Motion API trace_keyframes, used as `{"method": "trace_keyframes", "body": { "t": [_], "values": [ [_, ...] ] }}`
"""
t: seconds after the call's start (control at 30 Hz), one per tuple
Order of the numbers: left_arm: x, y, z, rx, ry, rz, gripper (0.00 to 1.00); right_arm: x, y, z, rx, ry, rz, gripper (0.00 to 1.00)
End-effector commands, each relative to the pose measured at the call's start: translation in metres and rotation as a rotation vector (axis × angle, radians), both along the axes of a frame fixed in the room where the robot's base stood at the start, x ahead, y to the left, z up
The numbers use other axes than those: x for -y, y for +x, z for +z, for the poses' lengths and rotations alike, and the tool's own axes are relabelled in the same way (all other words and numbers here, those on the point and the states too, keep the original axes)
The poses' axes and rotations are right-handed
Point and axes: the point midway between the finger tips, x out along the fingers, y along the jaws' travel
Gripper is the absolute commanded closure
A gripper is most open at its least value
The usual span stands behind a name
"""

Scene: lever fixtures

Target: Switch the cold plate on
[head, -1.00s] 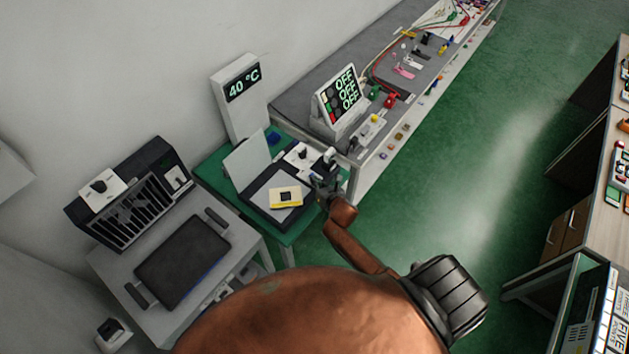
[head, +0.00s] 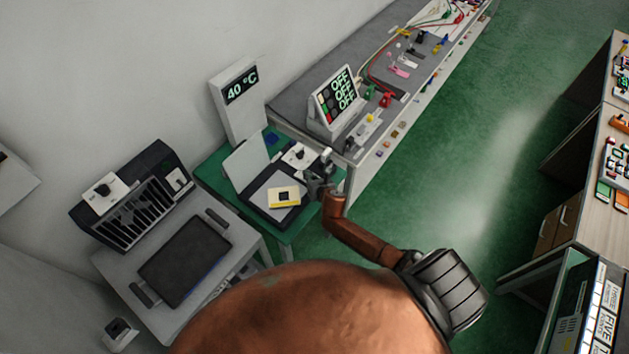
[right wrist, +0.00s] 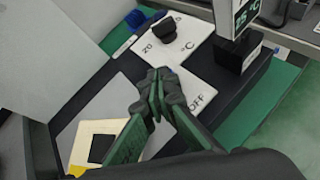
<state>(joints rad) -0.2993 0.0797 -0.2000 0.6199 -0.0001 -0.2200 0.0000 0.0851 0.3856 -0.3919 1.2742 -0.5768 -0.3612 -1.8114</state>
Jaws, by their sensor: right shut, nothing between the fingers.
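The cold plate (head: 252,197) is a dark unit with a grey top on a green table. Its white panel with a black knob (right wrist: 160,25) is marked 20 and °C. A second white panel (right wrist: 199,96) reads OFF; my gripper covers part of it, and I cannot make out its switch. A yellow and white piece with a black square (head: 284,198) lies on the grey top. My right gripper (right wrist: 160,76) is shut and empty, its fingertips over the edge of the OFF panel; touching or apart, I cannot tell. It also shows in the head view (head: 316,186). My left gripper is not seen.
A small dark display (right wrist: 240,15) stands beside the knob panel. A tall white display (head: 240,95) reads 40 °C behind. A pale upright panel (head: 245,160) stands at the plate's back left. A long bench with an OFF sign (head: 338,98) is to the right.

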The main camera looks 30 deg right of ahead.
Motion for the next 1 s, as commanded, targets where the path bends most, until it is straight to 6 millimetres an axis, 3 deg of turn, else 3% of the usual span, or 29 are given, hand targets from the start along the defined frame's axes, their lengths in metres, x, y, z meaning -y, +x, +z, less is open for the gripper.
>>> {"method": "trace_keyframes", "body": {
  "t": [0.47,1.0],
  "values": [
    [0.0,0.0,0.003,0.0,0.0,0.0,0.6,-0.003,0.007,0.002,-0.001,0.001,0.0,1.0],
    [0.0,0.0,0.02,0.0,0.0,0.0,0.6,-0.003,0.007,0.018,-0.001,0.0,0.0,1.0]
  ]
}}
